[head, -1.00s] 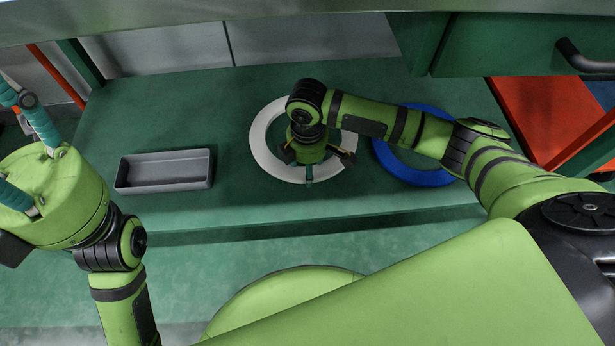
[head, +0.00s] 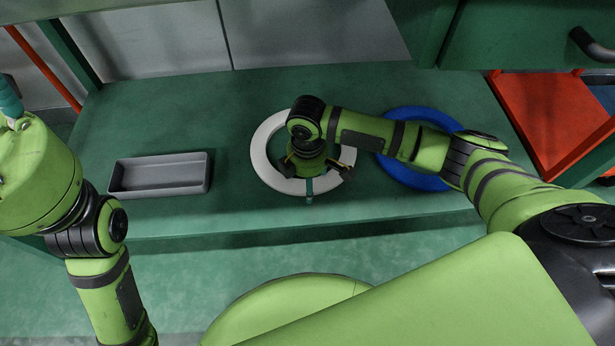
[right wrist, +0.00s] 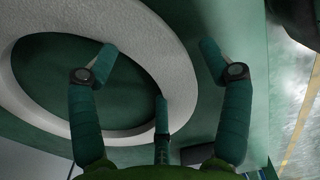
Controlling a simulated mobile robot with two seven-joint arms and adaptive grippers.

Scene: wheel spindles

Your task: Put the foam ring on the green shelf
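A white ring (head: 264,150), which looks like the foam ring, lies flat on a green surface (head: 240,105) that looks like the shelf. My right gripper (head: 312,178) is over the ring's near right part and hides some of it. In the right wrist view my right gripper (right wrist: 160,62) has its fingers spread. One fingertip is over the hole and the opposite one is beyond the outer edge, with the white rim (right wrist: 168,55) between them. I cannot tell whether any finger touches it. My left gripper (head: 12,108) is at the left edge, mostly out of frame.
A blue ring (head: 412,182) lies right of the white ring, partly under my right forearm. A grey open tray (head: 160,190) stands to the left. A green drawer front with a dark handle (head: 592,45) overhangs at upper right. The surface between tray and white ring is clear.

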